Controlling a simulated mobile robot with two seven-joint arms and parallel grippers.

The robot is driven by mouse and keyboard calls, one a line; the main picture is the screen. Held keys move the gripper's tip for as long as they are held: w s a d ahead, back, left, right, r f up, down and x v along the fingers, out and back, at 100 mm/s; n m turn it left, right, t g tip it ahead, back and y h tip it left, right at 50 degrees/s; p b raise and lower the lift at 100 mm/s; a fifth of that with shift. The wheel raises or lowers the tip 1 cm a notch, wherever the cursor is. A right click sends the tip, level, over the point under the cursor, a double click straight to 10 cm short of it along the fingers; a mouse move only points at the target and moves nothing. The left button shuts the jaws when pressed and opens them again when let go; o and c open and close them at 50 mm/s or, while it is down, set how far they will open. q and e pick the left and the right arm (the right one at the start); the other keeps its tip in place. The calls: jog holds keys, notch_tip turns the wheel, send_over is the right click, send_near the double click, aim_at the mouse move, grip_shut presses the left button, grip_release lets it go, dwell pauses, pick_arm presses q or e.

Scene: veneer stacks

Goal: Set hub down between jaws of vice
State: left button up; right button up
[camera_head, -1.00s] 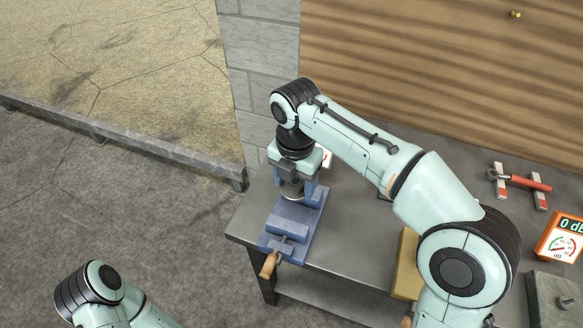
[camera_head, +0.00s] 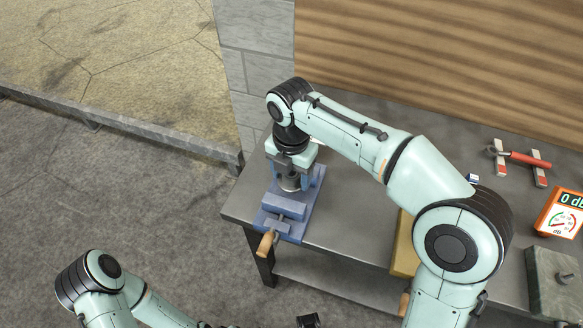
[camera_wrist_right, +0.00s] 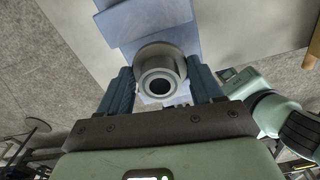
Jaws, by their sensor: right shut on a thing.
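The hub (camera_head: 289,182) is a grey metal cylinder. In the right wrist view the hub (camera_wrist_right: 160,82) shows its round end and dark bore between two dark fingers. My right gripper (camera_wrist_right: 161,88) is shut on it. In the head view my right gripper (camera_head: 291,167) points down over the blue vice (camera_head: 284,208), with the hub at the jaw area behind the front jaw block. The gripper and hub hide the rear of the vice; I cannot tell whether the hub touches its bed. My left arm shows at the lower left, but its fingers are not visible.
The vice stands at the left end of the grey bench (camera_head: 350,215), its wooden handle (camera_head: 267,243) over the front edge. A red-handled tool (camera_head: 525,157) on a rest, an orange meter (camera_head: 562,213) and a grey block (camera_head: 553,280) lie right. A wooden wall closes the back.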

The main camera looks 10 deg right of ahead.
notch_tip(320, 180, down, 3)
jog(key=shift+r+b, duration=0.1)
jog(key=shift+b, duration=0.55)
jog(key=shift+f+b, duration=0.55)
jog(key=shift+f, duration=0.45)
jog(key=shift+f, duration=0.3)
jog(key=o, duration=1.3)
notch_tip(320, 180, up, 13)
jog(key=p, duration=0.3)
jog(key=shift+r, duration=0.2)
